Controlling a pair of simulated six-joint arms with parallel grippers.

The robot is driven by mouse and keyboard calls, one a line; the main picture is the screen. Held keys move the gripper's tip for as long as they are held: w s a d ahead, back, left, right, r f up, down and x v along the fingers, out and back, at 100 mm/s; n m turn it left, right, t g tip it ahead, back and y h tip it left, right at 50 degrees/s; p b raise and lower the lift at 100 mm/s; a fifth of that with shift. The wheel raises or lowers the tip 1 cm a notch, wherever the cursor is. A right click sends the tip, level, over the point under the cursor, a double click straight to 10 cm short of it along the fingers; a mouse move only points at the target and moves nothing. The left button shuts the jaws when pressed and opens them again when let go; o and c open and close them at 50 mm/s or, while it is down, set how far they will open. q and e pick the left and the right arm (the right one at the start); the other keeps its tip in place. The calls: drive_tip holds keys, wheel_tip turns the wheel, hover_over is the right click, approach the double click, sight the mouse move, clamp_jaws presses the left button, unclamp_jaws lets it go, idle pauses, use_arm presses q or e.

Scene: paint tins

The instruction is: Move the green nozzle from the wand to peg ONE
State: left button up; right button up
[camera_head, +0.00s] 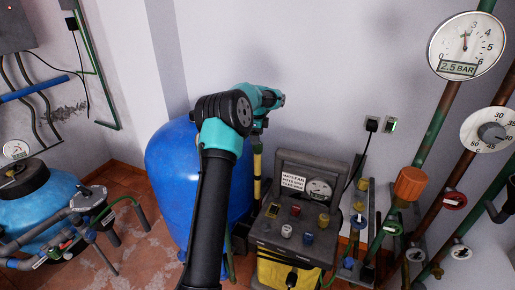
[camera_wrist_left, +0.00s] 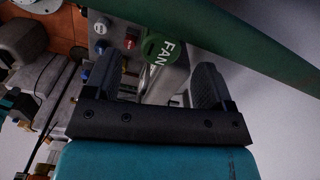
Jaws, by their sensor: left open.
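My left gripper (camera_head: 272,99) reaches in above the grey pressure washer in the head view. In the left wrist view its two dark fingers (camera_wrist_left: 155,80) are open. A green round piece lettered FAN (camera_wrist_left: 163,47), which looks like the green nozzle, shows between and beyond them, with a metallic shaft beside it. Contact cannot be told. An upright yellow and black rod (camera_head: 257,168), perhaps the wand, stands below the gripper. The washer's panel carries red (camera_head: 296,209), white (camera_head: 286,230) and blue (camera_head: 308,238) pieces. Which peg is ONE is not readable. My right gripper is out of view.
A thick green pipe (camera_wrist_left: 250,38) crosses close by in the left wrist view. A tall blue tank (camera_head: 172,160) stands left of the washer (camera_head: 262,232). Wall pipes with gauges (camera_head: 466,46) and valves fill the right. A lighter blue vessel (camera_head: 38,205) stands far left.

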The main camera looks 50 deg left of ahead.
sight(258, 147)
use_arm(q)
drive_tip(key=shift+f, duration=2.55)
drive_tip(key=shift+w, duration=0.1)
drive_tip(key=c, duration=1)
